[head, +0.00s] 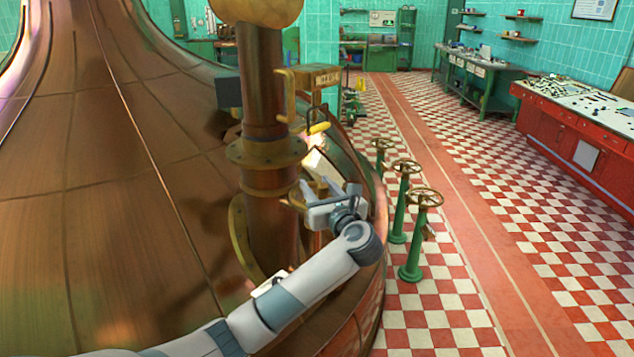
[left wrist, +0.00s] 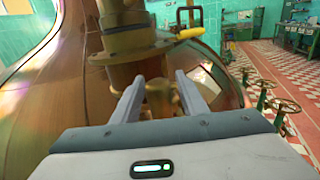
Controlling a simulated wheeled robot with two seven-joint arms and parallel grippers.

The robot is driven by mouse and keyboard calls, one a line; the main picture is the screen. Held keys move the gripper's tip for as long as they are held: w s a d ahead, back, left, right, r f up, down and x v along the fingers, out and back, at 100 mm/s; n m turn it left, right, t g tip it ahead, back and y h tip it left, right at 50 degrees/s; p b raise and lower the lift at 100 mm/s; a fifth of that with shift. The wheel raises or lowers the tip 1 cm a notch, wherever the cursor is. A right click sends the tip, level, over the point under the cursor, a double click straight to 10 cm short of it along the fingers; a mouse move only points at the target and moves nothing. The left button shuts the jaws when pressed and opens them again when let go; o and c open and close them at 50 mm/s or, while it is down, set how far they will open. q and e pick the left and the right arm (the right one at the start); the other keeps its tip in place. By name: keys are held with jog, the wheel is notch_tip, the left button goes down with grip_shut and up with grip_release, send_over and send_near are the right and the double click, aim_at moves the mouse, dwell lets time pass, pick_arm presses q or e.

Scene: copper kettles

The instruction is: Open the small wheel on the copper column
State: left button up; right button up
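The copper column (head: 262,85) rises beside the big copper kettle, with a wide flange (head: 265,152) around it. The flange also shows in the left wrist view (left wrist: 128,48). My left gripper (head: 322,186) is right of the column, below the flange. Its two fingers (left wrist: 160,78) are spread, pointing away from the wrist. A small brass part (left wrist: 160,98) shows between and beyond the fingers; it may be the small wheel, but its shape is unclear. In the head view my gripper mostly hides it. I cannot tell whether the fingers touch it. My right gripper is not in view.
A yellow handle (head: 319,128) sticks out above my left gripper, under a brass bracket (head: 318,77). The copper kettle (head: 90,200) fills the left side. Green stands with handwheels (head: 424,198) stand on the right.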

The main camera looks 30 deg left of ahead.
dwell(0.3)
pick_arm(q)
grip_shut()
jog(key=shift+f, duration=0.1)
